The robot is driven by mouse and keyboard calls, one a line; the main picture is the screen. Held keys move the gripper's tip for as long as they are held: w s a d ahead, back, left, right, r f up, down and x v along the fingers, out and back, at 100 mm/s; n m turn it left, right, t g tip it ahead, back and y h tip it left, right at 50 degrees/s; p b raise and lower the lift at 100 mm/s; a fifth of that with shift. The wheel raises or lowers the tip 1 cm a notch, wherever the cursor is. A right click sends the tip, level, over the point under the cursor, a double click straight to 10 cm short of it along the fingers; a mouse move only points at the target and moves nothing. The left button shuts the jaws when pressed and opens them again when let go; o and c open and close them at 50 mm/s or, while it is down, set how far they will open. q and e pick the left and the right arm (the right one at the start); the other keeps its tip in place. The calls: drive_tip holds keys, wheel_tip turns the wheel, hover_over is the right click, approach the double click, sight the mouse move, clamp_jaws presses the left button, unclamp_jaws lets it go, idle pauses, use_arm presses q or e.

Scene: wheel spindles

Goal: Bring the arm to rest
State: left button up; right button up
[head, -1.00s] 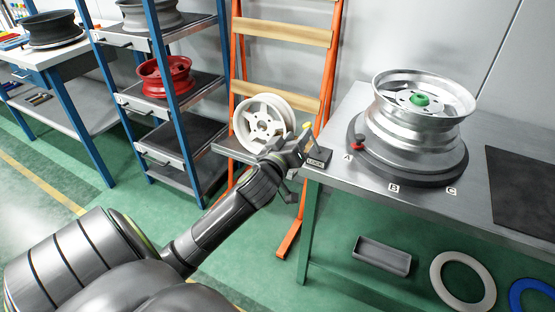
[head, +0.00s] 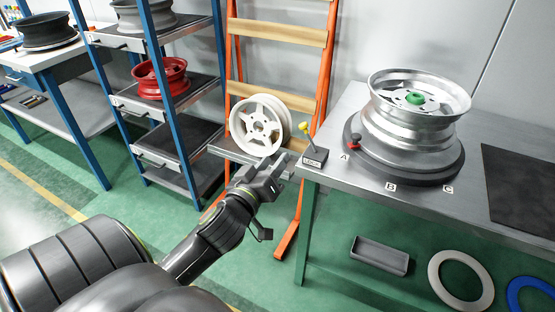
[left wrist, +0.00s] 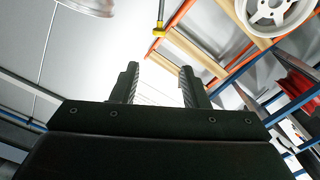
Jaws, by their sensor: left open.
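My left gripper (head: 272,172) is in the middle of the head view, in front of the white wheel and left of the metal table. In the left wrist view its two fingers (left wrist: 158,85) stand apart with nothing between them. A small lever with a yellow knob (head: 304,127) on a dark base marked with a label stands at the table's left corner, apart from the gripper. It also shows in the left wrist view (left wrist: 158,29). My right gripper is in neither view.
A silver wheel (head: 415,125) with a green centre sits on a dark round base on the metal table (head: 340,174). A white wheel (head: 259,126) stands by an orange ladder (head: 325,60). A blue-framed shelf (head: 180,130) holds a red wheel (head: 163,79). A grey tray (head: 380,256) lies below the table.

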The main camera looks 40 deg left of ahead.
use_arm(q)
drive_tip(key=w+a+f+m+g+p, duration=0.1)
drive_tip(key=a+f+g, duration=0.1)
drive_tip(key=f, duration=0.5)
drive_tip(key=w+a+f+m+g+p, duration=0.1)
drive_tip(key=f+g, duration=0.1)
drive_tip(key=f, duration=0.6)
drive_tip(key=s+a+f+m+g+h+p, duration=0.1)
drive_tip(key=s+f+g, duration=0.15)
drive_tip(key=f, duration=0.65)
drive_tip(key=s+f+m+g+p, duration=0.15)
drive_tip(key=s+f, duration=0.25)
drive_tip(key=f, duration=0.6)
drive_tip(key=s+d+f+m+g+h+p, duration=0.1)
drive_tip(key=s+f+g, duration=0.1)
drive_tip(key=s+f, duration=0.55)
drive_tip(key=s+d+f+m+g+p, duration=0.1)
drive_tip(key=s+d+f+g, duration=0.15)
drive_tip(key=s+f, duration=0.45)
drive_tip(key=s+d+f+m+g+p, duration=0.1)
drive_tip(key=s+d+f+g, duration=0.1)
drive_tip(key=s, duration=0.6)
drive_tip(key=s+d+f+g+h+p, duration=0.1)
drive_tip(key=s+d+f, duration=0.2)
drive_tip(key=s, duration=0.6)
drive_tip(key=shift+s+m+g, duration=0.2)
drive_tip(key=shift+m+g, duration=0.15)
drive_tip(key=shift+d, duration=0.1)
